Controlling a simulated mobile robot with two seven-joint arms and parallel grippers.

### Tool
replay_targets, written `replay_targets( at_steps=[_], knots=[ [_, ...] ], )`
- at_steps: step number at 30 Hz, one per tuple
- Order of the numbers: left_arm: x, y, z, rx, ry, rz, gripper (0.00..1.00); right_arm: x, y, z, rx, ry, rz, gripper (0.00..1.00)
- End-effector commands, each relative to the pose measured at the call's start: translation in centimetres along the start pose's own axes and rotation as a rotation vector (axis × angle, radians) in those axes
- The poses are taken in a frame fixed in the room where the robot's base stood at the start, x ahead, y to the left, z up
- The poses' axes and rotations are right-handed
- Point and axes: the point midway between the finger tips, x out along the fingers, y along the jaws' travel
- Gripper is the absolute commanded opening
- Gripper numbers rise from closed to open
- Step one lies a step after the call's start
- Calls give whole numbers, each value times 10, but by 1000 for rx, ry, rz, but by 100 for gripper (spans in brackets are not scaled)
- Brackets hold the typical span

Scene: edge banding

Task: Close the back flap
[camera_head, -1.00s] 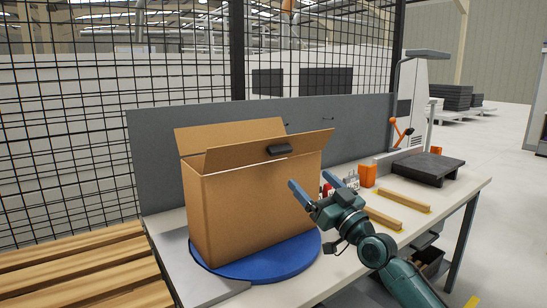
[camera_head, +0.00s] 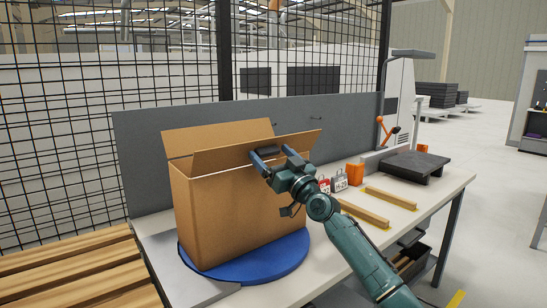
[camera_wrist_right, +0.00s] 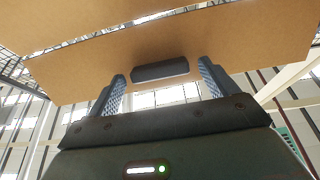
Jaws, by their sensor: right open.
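A brown cardboard box (camera_head: 220,215) stands on a blue round turntable (camera_head: 270,262). Its back flap (camera_head: 218,137) stands up and leans back at the far side. My right gripper (camera_head: 270,157) is open at the front flap, close to the dark piece. In the right wrist view, the open fingers (camera_wrist_right: 160,80) stand on either side of the dark piece (camera_wrist_right: 160,70), below the flap (camera_wrist_right: 220,40); contact cannot be told. My left gripper is not in view.
A grey panel (camera_head: 340,115) and a wire mesh fence rise behind the table (camera_head: 440,185). Wooden strips (camera_head: 390,198), an orange block (camera_head: 355,173), small tagged items and a black pad (camera_head: 415,165) lie to the right. Wooden slats (camera_head: 80,270) are at left.

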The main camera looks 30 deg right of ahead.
Motion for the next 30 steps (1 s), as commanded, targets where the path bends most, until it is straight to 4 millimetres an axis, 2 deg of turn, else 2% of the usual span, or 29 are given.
replay_targets(
  at_steps=[3, 26, 30],
  knots=[
    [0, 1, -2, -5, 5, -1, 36, 0, 0, 0, 0, 0, 0, 85],
    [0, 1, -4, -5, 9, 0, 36, 0, 0, 0, 0, 0, 0, 23],
    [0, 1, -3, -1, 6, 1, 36, 0, 0, 0, 0, -1, 0, 22]
  ],
)
